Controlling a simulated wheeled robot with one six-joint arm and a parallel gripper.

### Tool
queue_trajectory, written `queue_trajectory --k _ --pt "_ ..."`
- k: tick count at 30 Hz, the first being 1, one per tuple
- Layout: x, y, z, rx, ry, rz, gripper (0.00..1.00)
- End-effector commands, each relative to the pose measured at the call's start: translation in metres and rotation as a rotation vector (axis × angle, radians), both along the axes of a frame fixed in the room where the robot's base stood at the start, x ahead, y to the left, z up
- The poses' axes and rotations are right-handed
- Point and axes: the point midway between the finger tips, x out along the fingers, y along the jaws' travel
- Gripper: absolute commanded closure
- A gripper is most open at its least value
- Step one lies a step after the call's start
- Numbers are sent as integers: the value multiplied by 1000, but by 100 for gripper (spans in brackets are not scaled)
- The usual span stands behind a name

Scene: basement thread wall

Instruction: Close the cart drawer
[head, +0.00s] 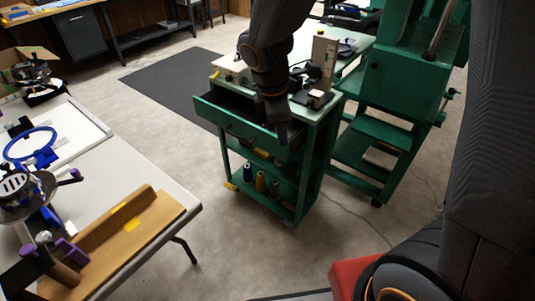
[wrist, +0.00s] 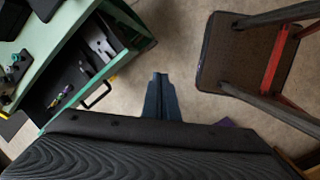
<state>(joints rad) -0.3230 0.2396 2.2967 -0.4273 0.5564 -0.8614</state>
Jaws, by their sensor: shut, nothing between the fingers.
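The green cart (head: 315,165) stands on the concrete floor in the middle of the head view. Its top drawer (head: 222,119) is pulled out, with its front toward the left. In the wrist view the cart (wrist: 60,45) is at upper left, with the dark open drawer (wrist: 92,62) holding tools and a black handle (wrist: 97,96) on its front. My gripper (head: 283,140) hangs at the near end of the drawer front in the head view and partly hides it. In the wrist view my gripper (wrist: 160,77) is shut and empty, right of the handle and apart from it.
A sewing machine (head: 322,65) stands on the cart top, and thread spools (head: 260,182) stand on its lower shelf. A white table (head: 150,165) is at left. A green machine stand (head: 400,110) is behind right. A brown-seated stool (wrist: 240,55) is at right in the wrist view.

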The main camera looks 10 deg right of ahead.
Motion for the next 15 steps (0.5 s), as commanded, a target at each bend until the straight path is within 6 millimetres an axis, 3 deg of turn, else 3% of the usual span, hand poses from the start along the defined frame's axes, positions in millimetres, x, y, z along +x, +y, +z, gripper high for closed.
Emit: queue_trajectory --k 1,6,10,15 --pt "16 16 -21 -46 14 164 100" --pt "47 52 -44 -183 51 587 100" --pt "58 66 -50 -240 68 746 100" --pt "62 67 -58 -256 74 789 100"
